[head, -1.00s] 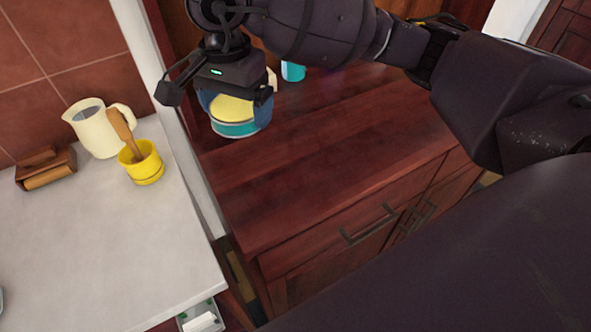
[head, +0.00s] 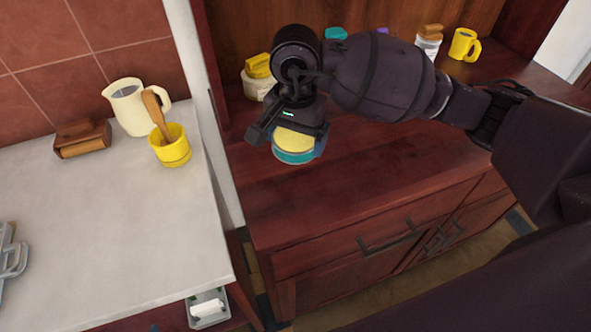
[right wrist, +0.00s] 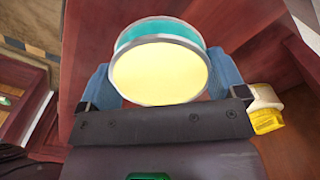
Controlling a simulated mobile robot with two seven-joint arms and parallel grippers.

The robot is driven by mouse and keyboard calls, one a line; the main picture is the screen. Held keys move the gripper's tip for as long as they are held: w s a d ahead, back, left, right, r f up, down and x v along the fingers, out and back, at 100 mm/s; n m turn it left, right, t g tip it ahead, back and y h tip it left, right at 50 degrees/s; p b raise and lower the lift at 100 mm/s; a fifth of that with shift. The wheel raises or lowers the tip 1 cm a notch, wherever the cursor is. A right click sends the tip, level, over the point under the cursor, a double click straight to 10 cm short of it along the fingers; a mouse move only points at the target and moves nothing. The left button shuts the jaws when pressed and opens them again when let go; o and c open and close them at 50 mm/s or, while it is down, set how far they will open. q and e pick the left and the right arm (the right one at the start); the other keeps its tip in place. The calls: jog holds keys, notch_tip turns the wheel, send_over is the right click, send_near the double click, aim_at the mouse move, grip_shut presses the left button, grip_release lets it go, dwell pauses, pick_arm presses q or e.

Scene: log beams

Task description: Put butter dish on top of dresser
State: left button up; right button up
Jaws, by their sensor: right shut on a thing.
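The round teal tin with a pale yellow top and metal rim, apparently the butter dish (head: 294,157), is held by my right gripper (head: 297,140) over the left part of the dresser. I cannot tell whether its base touches the wood. In the right wrist view the butter dish (right wrist: 160,72) sits between the two blue fingers of the right gripper (right wrist: 158,85). The dresser (head: 390,180) is dark red wood, with a bare top around the dish and handled fronts below. My left gripper is not in view.
A jar with a yellow lid (head: 258,72), a lidded jar (head: 429,42) and a yellow mug (head: 464,45) stand at the dresser's back. The dresser's front right is clear. The white counter (head: 110,230) at left holds a jug (head: 130,108) and a yellow pot (head: 171,150).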

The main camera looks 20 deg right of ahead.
send_over(296, 180)
notch_tip(296, 180, down, 6)
jog(key=shift+a+r, duration=0.1)
jog(key=shift+f+b, duration=0.3)
jog(key=shift+f, duration=1.9)
jog(key=shift+f, duration=0.1)
jog(key=o, duration=0.9)
